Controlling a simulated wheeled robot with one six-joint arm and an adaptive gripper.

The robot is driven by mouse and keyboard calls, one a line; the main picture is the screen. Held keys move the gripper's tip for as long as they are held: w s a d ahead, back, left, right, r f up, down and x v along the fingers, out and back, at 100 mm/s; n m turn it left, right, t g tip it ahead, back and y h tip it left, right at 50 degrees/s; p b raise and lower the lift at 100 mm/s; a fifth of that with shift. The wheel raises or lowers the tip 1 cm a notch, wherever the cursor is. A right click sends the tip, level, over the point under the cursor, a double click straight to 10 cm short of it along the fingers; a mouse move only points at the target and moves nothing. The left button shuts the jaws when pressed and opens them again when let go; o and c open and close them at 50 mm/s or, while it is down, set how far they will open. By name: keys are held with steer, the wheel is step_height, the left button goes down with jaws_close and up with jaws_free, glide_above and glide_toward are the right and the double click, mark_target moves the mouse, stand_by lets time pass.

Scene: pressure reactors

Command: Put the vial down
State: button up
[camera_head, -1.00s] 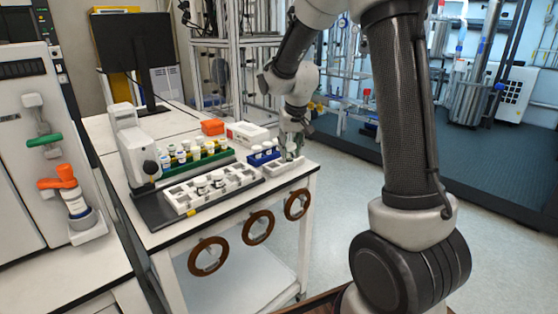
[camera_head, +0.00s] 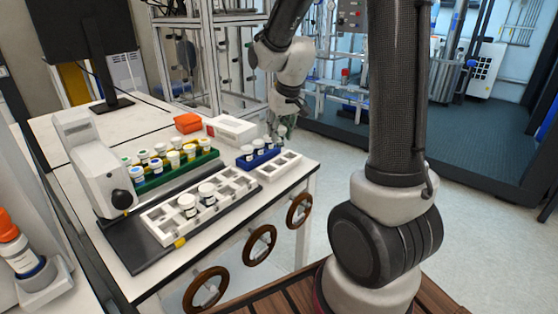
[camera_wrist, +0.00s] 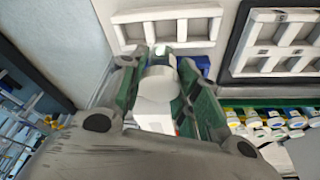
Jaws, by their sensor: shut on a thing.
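My gripper (camera_wrist: 160,82) is shut on a white-capped vial (camera_wrist: 158,92), held between its green fingers in the wrist view. The vial's lower part is hard to make out. In the head view my gripper (camera_head: 279,132) is small, at the far right end of the table, beyond the blue rack (camera_head: 263,160) of white-capped vials. A small white rack (camera_head: 265,176) with open slots stands just in front of the blue one. It also shows at the top of the wrist view (camera_wrist: 170,14), apart from the held vial.
A larger white rack (camera_head: 165,237) holds two vials, and a green rack (camera_head: 150,184) holds several. An orange box (camera_head: 187,122) and a white box (camera_head: 231,130) lie behind. A white device (camera_head: 92,165) stands at the left. Brown ring handles (camera_head: 260,245) line the table's front.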

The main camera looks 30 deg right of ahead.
mark_target(281, 148)
step_height(281, 148, down, 8)
steer(key=shift+r, duration=0.15)
steer(key=shift+s, duration=0.1)
steer(key=shift+s+f, duration=0.3)
steer(key=shift+f, duration=0.3)
steer(key=shift+c, duration=0.5)
steer(key=o, duration=0.8)
steer(key=shift+o, duration=1.3)
steer(key=shift+w+f, duration=0.15)
steer(key=shift+f, duration=0.05)
steer(key=shift+r, duration=0.1)
